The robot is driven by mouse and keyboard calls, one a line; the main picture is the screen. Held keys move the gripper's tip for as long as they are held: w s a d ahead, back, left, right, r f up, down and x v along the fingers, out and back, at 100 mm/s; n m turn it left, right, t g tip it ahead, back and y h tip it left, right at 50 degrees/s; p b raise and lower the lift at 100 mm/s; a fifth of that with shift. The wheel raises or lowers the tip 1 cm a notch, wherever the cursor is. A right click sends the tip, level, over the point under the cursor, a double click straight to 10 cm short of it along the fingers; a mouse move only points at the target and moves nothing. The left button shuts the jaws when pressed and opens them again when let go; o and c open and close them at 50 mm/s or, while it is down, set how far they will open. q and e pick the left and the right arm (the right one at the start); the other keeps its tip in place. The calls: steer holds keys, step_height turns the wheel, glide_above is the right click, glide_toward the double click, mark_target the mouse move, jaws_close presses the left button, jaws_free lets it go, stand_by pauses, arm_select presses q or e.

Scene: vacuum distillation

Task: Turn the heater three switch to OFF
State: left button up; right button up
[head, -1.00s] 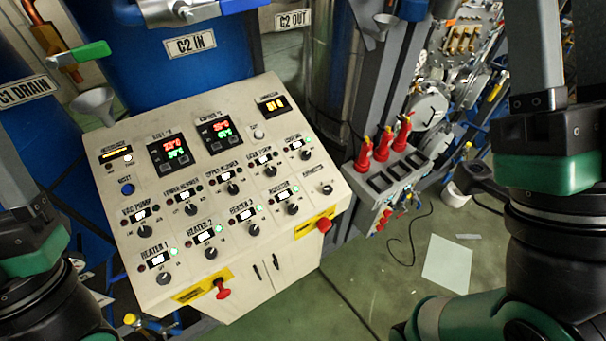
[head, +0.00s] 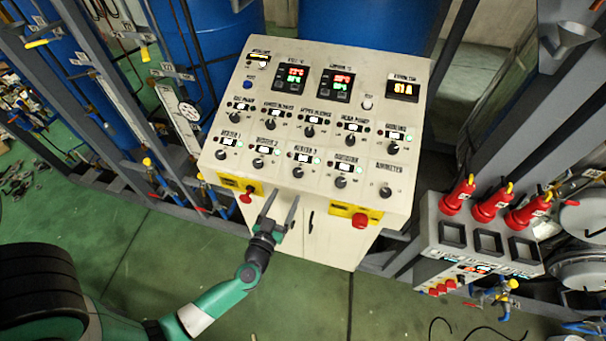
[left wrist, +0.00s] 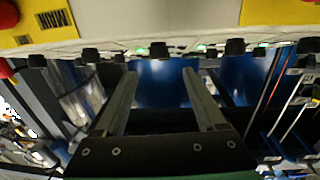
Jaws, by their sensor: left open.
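The control panel (head: 230,128) has a bottom row of black knobs. The heater 3 switch (head: 298,172) is the middle knob of that row, under a lit display and its label. Its pointer direction is too small to read. My left gripper (head: 283,196) is open and empty, below the panel's front edge and just beneath the heater 3 switch, apart from it. In the left wrist view, the two fingers (left wrist: 158,75) are spread, with the middle knob, seemingly the heater 3 switch (left wrist: 158,49), ahead between them. My right gripper is not in view.
The heater 2 knob (head: 258,162) and agitator knob (head: 341,182) flank the switch. A left red button (head: 246,196) and a right red button (head: 360,220) stick out from the panel's front. Red-capped fittings (head: 493,204) stand at right.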

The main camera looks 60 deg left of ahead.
mark_target(296, 176)
arm_select(q)
steer(key=b+x, duration=0.2)
steer(key=x, duration=0.8)
steer(key=shift+w+a, duration=0.2)
steer(key=shift+w, duration=0.15)
jaws_close()
